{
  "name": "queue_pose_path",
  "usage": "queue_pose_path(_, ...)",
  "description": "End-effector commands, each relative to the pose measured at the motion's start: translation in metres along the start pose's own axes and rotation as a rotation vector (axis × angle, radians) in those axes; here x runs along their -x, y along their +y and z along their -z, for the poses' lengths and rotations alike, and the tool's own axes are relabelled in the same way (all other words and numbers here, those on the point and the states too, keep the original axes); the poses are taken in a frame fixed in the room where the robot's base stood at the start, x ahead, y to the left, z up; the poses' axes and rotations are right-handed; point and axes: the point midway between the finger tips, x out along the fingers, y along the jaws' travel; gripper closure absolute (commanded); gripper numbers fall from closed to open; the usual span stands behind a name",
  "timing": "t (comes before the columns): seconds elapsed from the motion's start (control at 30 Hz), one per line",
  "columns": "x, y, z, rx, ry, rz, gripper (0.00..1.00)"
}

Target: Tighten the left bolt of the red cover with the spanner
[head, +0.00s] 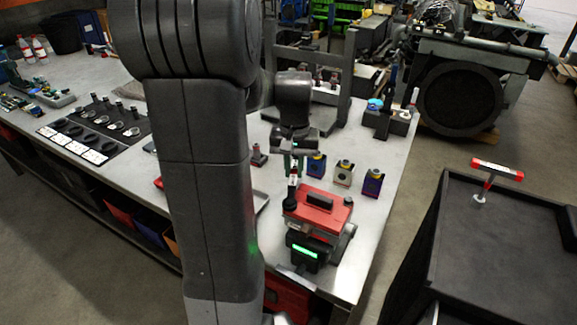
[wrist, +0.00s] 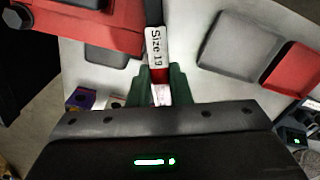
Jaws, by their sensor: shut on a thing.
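The red cover (head: 325,212), with a black handle on top, sits on a grey housing near the table's front right. It also shows at the upper left of the wrist view (wrist: 85,30). My gripper (head: 293,160) is above the cover's back left side. Its green fingers (wrist: 160,86) are shut on the spanner (wrist: 155,45), which is labelled "Size 19". The spanner points down, and its dark end (head: 290,203) is at the cover's left edge. The left bolt is not clearly visible there, so I cannot tell whether the spanner is seated on it. A dark round bolt head (wrist: 18,16) shows in the wrist view.
A black unit with a green-lit display (head: 305,252) stands in front of the cover. Small coloured boxes (head: 344,173) stand behind it. A grey press frame (head: 340,95) is further back. A black cart (head: 500,235) with a red-ended T-handle tool (head: 497,169) is at right.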

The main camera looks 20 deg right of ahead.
Motion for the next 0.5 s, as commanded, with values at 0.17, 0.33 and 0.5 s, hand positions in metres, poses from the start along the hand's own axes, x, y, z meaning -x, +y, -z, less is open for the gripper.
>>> queue_pose_path(0.17, 0.001, 0.009, 0.001, -0.091, 0.001, 0.0, 1.0)
queue_pose_path(0.33, 0.0, 0.009, 0.001, -0.089, 0.001, 0.0, 1.0)
queue_pose_path(0.5, 0.001, 0.019, -0.001, -0.181, 0.001, 0.0, 1.0)
